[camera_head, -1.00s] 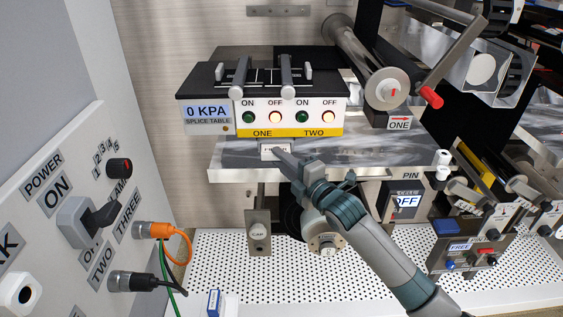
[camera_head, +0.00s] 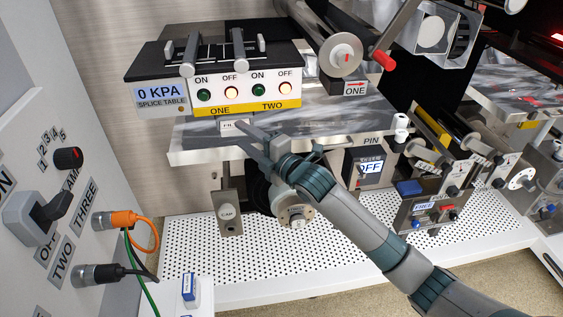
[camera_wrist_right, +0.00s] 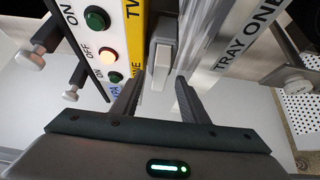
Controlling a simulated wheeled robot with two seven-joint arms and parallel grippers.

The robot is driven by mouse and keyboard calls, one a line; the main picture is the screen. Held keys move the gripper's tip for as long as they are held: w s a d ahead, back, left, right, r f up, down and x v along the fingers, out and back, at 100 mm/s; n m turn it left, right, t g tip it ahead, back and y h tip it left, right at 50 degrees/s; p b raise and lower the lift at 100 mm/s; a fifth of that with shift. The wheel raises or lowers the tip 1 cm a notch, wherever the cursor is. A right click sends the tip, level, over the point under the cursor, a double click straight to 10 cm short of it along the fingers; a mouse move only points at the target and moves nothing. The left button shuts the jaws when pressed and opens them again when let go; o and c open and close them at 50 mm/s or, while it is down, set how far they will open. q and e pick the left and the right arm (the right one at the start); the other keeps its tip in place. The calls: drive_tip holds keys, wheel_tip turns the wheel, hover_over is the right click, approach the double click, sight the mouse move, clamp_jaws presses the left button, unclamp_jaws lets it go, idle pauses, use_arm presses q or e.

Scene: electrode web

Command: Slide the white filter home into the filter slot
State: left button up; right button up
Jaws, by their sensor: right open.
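My right gripper (camera_head: 247,133) reaches in from the lower right to just in front of the filter label (camera_head: 234,125), under the splice table's yellow band. In the right wrist view the fingers of this gripper (camera_wrist_right: 158,88) are apart. A pale block, apparently the white filter (camera_wrist_right: 161,66), stands between and just beyond the fingertips, with a grey housing around its far end. I see no clear finger contact with it. How deep it sits in the slot cannot be told. In the head view the fingers partly cover this spot. My left gripper is not in view.
The splice table box (camera_head: 230,92) with its buttons stands above the gripper. A metal shelf (camera_head: 190,145) runs below it. A CAP block (camera_head: 229,213) and a round spool hang underneath. A control panel with cables (camera_head: 125,220) is at the left.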

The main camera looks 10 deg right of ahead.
drive_tip(key=b+v, duration=0.4)
drive_tip(key=v, duration=1.1)
drive_tip(key=shift+s+d+b, duration=0.2)
drive_tip(key=shift+d+b, duration=0.05)
drive_tip(key=shift+b, duration=0.1)
idle(0.3)
